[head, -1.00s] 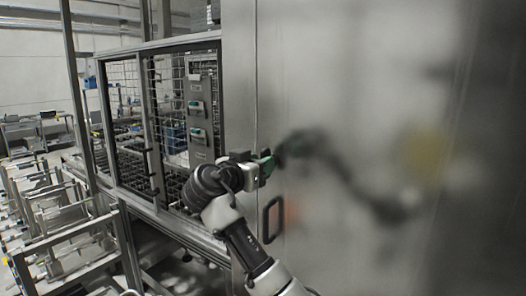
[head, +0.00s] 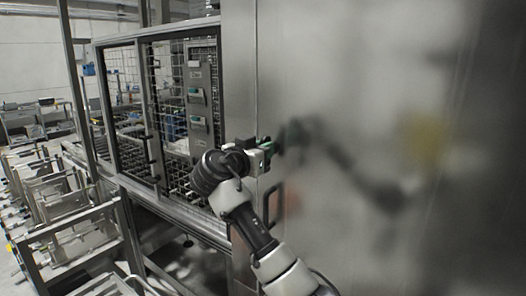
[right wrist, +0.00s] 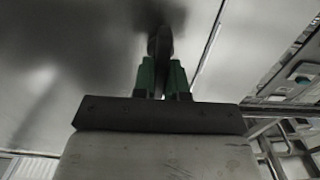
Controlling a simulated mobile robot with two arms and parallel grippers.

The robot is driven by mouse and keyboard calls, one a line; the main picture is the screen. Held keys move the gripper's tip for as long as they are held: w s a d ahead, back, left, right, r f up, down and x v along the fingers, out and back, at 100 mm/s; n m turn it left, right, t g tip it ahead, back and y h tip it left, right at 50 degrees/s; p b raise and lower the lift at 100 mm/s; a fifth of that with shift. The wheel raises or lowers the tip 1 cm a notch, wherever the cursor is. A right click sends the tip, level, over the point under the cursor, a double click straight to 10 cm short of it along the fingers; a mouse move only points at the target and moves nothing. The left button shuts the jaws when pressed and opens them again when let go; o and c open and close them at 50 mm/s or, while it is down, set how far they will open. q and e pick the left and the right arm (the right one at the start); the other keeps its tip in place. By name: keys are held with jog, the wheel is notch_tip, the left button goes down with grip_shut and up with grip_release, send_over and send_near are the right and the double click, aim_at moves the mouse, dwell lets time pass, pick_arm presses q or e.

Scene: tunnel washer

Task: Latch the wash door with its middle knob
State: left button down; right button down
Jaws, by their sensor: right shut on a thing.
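The wash door (head: 345,85) is a large brushed-steel panel filling the right of the head view, with a blurred reflection of my arm in it. Its left edge is a vertical seam beside the steel frame. My right gripper (head: 265,143) reaches up to the door near this seam, above a black loop handle (head: 272,203). In the right wrist view its green-tipped fingers (right wrist: 161,78) are closed around a dark rounded knob (right wrist: 160,42) at the door surface. The fingers hide the knob in the head view, and its latch angle cannot be read. My left gripper is out of view.
Left of the door is a wire-mesh guard (head: 125,105) with a grey control panel (head: 202,95) bearing green switches. Metal racks (head: 75,235) crowd the lower left. The door face to the right is clear.

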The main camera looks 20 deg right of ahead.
jog(key=m+b, duration=0.2)
jog(key=b, duration=0.1)
jog(key=m+b, duration=0.2)
jog(key=b, duration=0.2)
jog(key=m+b, duration=0.2)
jog(key=b, duration=0.1)
jog(key=shift+s+f+b, duration=0.2)
jog(key=shift+f+b, duration=0.15)
jog(key=shift+b, duration=0.05)
jog(key=m+b, duration=0.2)
jog(key=shift+d+m, duration=0.1)
jog(key=shift+m, duration=0.3)
jog(key=m+b, duration=0.1)
jog(key=m, duration=0.1)
jog(key=shift+m, duration=0.4)
jog(key=shift+s+d+m+b, duration=0.1)
jog(key=shift+m+b, duration=0.6)
jog(key=shift+m, duration=2.3)
jog(key=c, duration=1.2)
grip_release()
jog(key=shift+o, duration=0.2)
